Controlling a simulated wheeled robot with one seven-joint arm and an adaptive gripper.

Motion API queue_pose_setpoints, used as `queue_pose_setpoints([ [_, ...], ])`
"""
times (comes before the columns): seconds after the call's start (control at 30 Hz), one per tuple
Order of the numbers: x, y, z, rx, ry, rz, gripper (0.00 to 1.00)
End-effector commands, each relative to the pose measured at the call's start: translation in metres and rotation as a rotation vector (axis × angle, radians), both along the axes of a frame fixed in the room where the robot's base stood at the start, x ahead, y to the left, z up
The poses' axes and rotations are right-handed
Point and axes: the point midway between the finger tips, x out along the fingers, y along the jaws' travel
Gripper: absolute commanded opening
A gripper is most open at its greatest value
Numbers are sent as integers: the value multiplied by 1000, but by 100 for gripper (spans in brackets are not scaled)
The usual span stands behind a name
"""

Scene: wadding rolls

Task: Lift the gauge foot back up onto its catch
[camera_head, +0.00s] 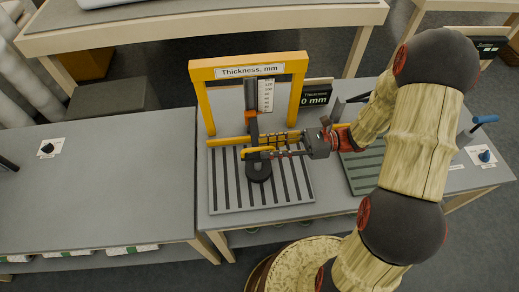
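The thickness gauge is a yellow frame (298,92) with a "Thickness, mm" sign, standing over a grey slotted plate (226,203). Its foot is a black round disc (258,174) at the lower end of a dark upright stem (251,96), low over the plate. I cannot tell whether the disc touches the plate. A white scale (266,95) is beside the stem. My gripper (258,151) reaches in from the right, its fingers at the stem just above the disc. The fingers overlap the stem and a yellow crossbar, so their grip is unclear. I cannot make out the catch clearly.
A black display (316,96) reading "0 mm" stands behind the frame's right post. A green slotted plate (364,171) lies to the right, partly behind my arm. A blue-handled lever (484,120) and blue knob (485,156) are at far right. The left table (100,195) is mostly clear.

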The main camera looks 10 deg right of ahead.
Motion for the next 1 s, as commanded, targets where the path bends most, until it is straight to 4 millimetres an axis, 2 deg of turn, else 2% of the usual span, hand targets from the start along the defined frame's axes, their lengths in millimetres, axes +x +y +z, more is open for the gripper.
queue_pose_setpoints([
  [0.1,0,16,-1,-1,-2,2,28],
  [0.2,1,25,-1,-1,-1,1,28],
  [0.57,1,30,0,-1,-1,-1,28],
  [1.0,1,29,0,-1,-2,-1,3],
])
